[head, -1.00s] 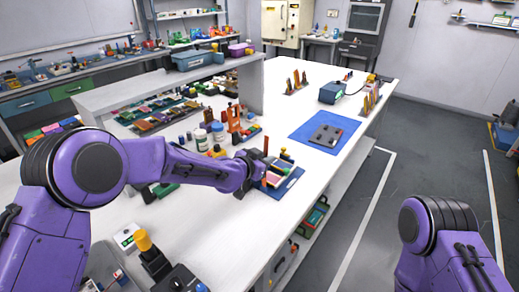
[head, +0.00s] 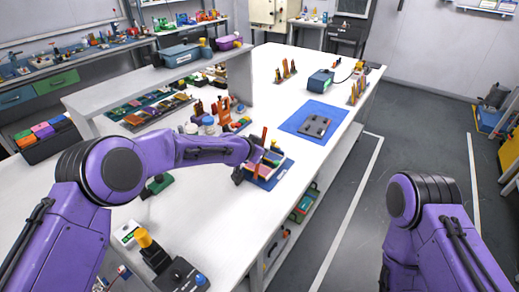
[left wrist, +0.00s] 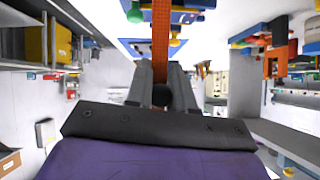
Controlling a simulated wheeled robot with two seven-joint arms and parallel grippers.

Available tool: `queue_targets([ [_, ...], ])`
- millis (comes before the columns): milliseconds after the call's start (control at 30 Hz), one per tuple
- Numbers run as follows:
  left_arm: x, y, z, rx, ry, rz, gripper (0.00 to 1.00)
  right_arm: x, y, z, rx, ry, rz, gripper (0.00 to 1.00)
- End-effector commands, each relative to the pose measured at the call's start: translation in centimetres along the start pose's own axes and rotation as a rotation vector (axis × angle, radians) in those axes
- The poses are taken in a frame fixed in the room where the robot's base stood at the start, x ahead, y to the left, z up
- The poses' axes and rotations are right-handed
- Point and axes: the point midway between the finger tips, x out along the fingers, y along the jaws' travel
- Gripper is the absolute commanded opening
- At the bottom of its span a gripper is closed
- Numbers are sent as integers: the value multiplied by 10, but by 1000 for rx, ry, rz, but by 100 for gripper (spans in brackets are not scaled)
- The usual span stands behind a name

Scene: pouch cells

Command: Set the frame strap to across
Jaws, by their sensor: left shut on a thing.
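My left gripper (head: 241,174) is at the near left side of a blue frame (head: 283,173) that holds several flat coloured pouch cells. In the left wrist view my left gripper (left wrist: 160,84) is shut on an orange strap (left wrist: 160,38). The strap (head: 263,137) stands upright at the frame in the head view. Green and yellow knobs and blue parts of the frame show near the strap in the wrist view. The strap's lower end is hidden behind the gripper in the head view. My right gripper is out of view.
A blue mat (head: 293,122) with a dark grey plate (head: 314,127) lies farther along the white table (head: 230,229). Orange upright holders (head: 223,108) and white jars (head: 208,124) stand behind the frame. The table's right edge runs close by.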

Motion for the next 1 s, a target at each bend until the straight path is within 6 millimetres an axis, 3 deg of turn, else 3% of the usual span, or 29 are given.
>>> queue_targets([
  [33,0,0,0,1,1,0,29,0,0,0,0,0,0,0],
  [100,0,0,0,1,1,0,49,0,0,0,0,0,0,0],
  [467,-6,0,0,2,1,0,49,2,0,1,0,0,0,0],
  [567,-21,-1,0,4,2,-2,49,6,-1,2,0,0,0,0],
  [800,-76,-1,1,1,2,-2,49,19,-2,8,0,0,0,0],
  [1000,-102,-1,0,0,1,-1,49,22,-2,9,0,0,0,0],
])
